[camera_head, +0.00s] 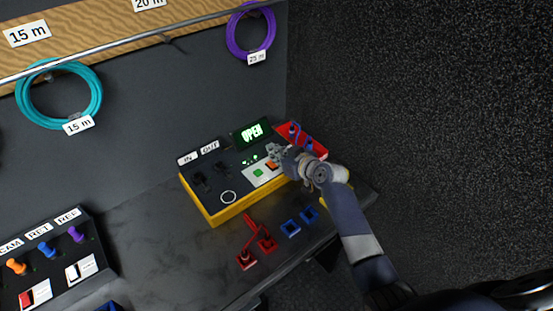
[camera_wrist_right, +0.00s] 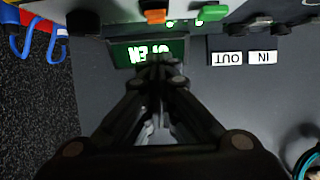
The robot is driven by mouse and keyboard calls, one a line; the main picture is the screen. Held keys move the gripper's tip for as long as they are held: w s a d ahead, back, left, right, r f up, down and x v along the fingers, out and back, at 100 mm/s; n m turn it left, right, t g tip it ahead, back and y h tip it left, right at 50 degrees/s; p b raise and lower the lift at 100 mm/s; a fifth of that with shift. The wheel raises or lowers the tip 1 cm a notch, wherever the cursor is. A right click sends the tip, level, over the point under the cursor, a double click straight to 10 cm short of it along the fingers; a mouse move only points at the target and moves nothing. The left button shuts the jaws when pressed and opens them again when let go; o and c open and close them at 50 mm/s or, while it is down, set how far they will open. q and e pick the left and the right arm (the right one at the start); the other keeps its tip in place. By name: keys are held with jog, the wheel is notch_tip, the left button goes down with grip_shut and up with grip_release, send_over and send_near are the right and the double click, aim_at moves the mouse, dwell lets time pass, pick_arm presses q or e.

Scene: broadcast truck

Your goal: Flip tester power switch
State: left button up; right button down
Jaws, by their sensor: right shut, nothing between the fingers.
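The tester (camera_head: 214,215) is a yellow box with a dark top on the bench. Its display (camera_head: 252,133) glows green and reads "OPEN". A pale panel on its top carries a green button (camera_head: 258,173) and an orange one (camera_head: 271,165); I cannot tell which control is the power switch. In the right wrist view the orange control (camera_wrist_right: 155,16) and green control (camera_wrist_right: 212,12) are at the top edge, with the display (camera_wrist_right: 150,51) below. My right gripper (camera_head: 275,152) is shut and empty, over the tester beside the orange control. Contact cannot be told. My left gripper is not in view.
A red bin (camera_head: 318,141) with blue cable sits behind my right wrist. Red connectors (camera_head: 257,247) and blue ones (camera_head: 291,228) lie on the bench in front. A patch panel (camera_head: 50,262) stands at lower left. Teal (camera_head: 25,97) and purple (camera_head: 236,50) cable coils hang behind.

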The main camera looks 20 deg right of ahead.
aim_at(272, 164)
jog(key=shift+s+d+f, duration=0.1)
jog(key=shift+s+f, duration=0.1)
jog(key=shift+f, duration=0.5)
jog(key=shift+s+d+f, duration=0.1)
jog(key=shift+s+f, duration=0.05)
jog(key=shift+f, duration=0.55)
jog(key=shift+f, duration=0.1)
